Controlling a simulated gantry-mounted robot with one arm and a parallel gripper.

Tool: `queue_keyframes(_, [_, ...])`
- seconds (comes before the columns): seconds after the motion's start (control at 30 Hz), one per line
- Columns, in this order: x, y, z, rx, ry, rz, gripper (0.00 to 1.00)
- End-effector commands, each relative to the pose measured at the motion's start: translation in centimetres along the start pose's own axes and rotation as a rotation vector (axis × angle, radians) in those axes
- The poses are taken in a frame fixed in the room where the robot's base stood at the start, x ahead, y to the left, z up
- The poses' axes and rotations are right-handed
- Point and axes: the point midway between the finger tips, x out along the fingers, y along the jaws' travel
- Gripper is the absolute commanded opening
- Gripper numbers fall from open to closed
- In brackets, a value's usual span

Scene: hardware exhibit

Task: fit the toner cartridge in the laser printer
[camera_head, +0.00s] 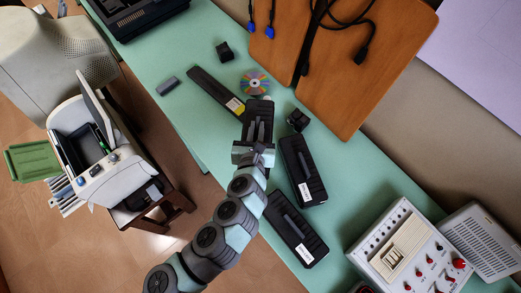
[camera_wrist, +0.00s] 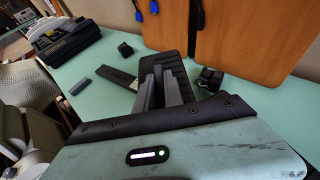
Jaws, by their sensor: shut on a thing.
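The laser printer (camera_head: 112,172) stands at the left on a small brown stand, with its lid (camera_head: 95,100) raised and its dark inside showing. My gripper (camera_head: 258,132) is over the green table and shut on a black toner cartridge (camera_head: 260,106). In the wrist view my fingers (camera_wrist: 163,88) close on this ribbed cartridge (camera_wrist: 178,68); its near part is hidden behind them. Another long black cartridge (camera_head: 212,90) with a yellow mark lies just left of the held one. Two more black cartridges with white labels, one (camera_head: 302,168) above the other (camera_head: 293,230), lie right of my arm.
A disc (camera_head: 255,82) and small black blocks (camera_head: 224,51) (camera_head: 298,120) lie around my gripper. Brown boards (camera_head: 375,60) with hanging cables stand behind. A white control box (camera_head: 405,250) is at the lower right. A beige monitor (camera_head: 55,60) is behind the printer.

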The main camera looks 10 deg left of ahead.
Motion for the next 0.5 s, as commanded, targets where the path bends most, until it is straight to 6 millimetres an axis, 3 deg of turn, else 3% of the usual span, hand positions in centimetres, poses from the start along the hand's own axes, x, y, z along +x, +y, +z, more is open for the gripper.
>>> queue_keyframes(0.03, [0.7, -0.1, -1.8, 0.005, 0.003, -0.002, 0.0])
queue_keyframes(0.23, [2.5, -0.2, -5.8, 0.0, -0.002, -0.005, 0.0])
queue_keyframes(0.5, [3.2, 0.0, -7.4, 0.001, -0.004, -0.002, 0.0])
